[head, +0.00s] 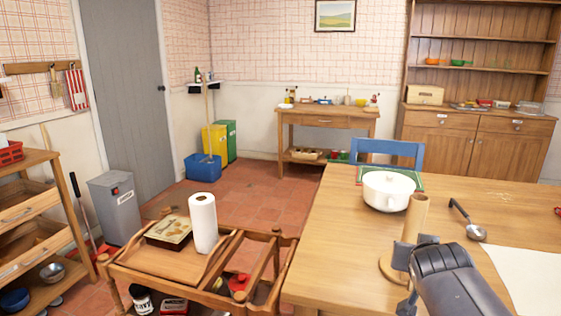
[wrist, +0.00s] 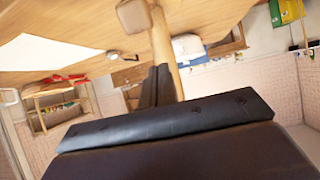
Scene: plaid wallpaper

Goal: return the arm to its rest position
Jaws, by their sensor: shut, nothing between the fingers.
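My gripper (head: 408,262) is at the right of the head view, above the near part of the wooden table (head: 335,235). In the wrist view its two dark fingers (wrist: 157,87) are together, with nothing between them. A wooden upright post on a round base (head: 415,215) stands on the table just behind the gripper. It also shows in the wrist view (wrist: 163,50), close to the fingertips; I cannot tell whether they touch it. My gripper and arm hide part of the post's base.
A white pot (head: 388,192) stands on the table left of the post. A ladle (head: 468,222) and a white sheet (head: 525,272) lie to the right. A blue chair (head: 388,150) is at the far edge. A wooden trolley (head: 150,272) with a paper roll (head: 203,222) stands left.

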